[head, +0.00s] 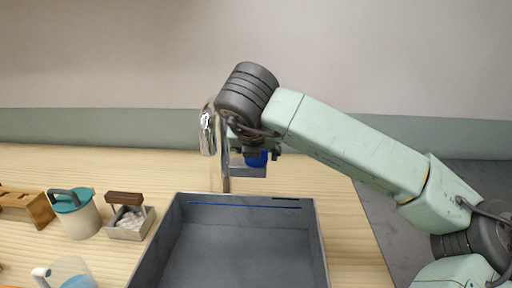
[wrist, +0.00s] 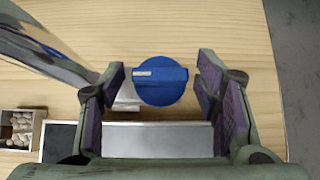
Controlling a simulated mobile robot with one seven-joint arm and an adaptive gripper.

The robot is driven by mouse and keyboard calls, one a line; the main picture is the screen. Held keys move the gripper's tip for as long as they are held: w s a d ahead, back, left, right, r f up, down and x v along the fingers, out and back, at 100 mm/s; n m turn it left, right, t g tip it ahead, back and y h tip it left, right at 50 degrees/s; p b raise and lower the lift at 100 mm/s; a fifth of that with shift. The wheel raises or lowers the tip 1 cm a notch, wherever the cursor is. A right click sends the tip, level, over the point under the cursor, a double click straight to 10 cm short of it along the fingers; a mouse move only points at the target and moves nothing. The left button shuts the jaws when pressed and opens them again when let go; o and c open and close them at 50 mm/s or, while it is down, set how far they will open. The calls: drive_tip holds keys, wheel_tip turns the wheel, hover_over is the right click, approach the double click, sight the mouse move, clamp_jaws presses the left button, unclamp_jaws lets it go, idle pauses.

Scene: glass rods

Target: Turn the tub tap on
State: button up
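The tub tap has a tall chrome spout (head: 208,130) behind the grey tub (head: 172,235). Its round blue knob (wrist: 162,90) carries a white mark pointing left in the wrist view. In the head view the knob (head: 257,159) is partly hidden by my gripper (head: 262,150). In the wrist view my gripper (wrist: 168,85) is open, with one purple-padded finger on each side of the knob and a visible gap on both sides. I see no water coming from the spout.
Left of the tub stand a metal caddy with a brown handle (head: 128,219), a teal-lidded jar (head: 78,213), a clear jug (head: 70,273) and a wooden rack (head: 28,207). The wooden counter (head: 345,235) is clear on the right, up to its edge.

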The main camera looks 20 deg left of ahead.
drive_tip(key=c, duration=0.9)
